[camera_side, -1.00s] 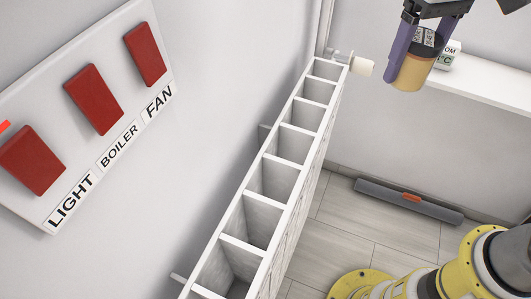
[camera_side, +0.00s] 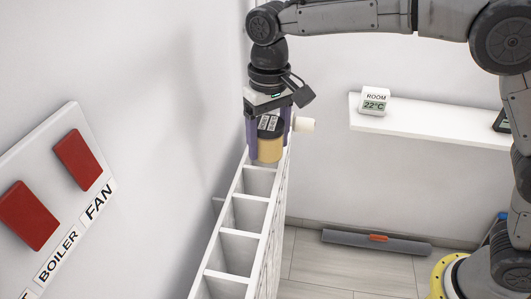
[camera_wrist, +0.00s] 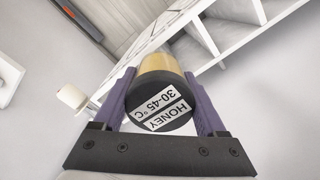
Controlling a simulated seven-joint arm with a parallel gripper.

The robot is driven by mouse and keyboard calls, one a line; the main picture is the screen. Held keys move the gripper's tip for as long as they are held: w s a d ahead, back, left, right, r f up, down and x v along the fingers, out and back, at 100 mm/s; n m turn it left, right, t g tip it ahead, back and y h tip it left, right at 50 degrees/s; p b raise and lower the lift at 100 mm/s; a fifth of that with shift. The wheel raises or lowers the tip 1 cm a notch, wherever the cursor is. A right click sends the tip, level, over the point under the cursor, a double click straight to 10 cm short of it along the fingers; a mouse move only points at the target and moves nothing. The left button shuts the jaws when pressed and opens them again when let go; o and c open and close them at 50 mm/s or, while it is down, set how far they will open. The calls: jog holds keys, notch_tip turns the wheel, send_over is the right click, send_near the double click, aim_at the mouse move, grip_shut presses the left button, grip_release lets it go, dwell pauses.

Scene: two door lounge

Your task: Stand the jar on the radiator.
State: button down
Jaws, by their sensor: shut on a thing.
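The jar (camera_side: 270,149) has a tan body and a black lid with a white label. In the wrist view the lid of the jar (camera_wrist: 160,112) reads "HONEY 30-45 °C". My gripper (camera_side: 268,140) points down with its purple fingers shut on the jar's sides. The jar is upright at the far end of the white radiator (camera_side: 239,233), in line with its top. I cannot tell whether the jar's base touches the radiator. In the wrist view the slatted radiator (camera_wrist: 240,30) lies beyond the jar.
A white valve knob (camera_side: 304,124) sticks out close to the right of the gripper. The wall is close on the radiator's left, with a switch panel (camera_side: 67,185) on it. A shelf (camera_side: 430,122) holds a room thermometer (camera_side: 375,102). A grey draught roll (camera_side: 376,243) lies on the floor.

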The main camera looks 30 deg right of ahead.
aim_at(266, 122)
jog(key=shift+w+a+f, duration=0.1)
jog(key=shift+w+f, duration=0.05)
jog(key=shift+f, duration=0.8)
jog(key=shift+w+a+f, duration=0.1)
jog(key=shift+w+f, duration=0.05)
jog(key=shift+f, duration=0.8)
grip_release()
jog(key=shift+f, duration=0.2)
jog(key=shift+r, duration=0.1)
notch_tip(266, 122, up, 12)
jog(key=shift+r, duration=0.1)
jog(key=shift+d, duration=0.1)
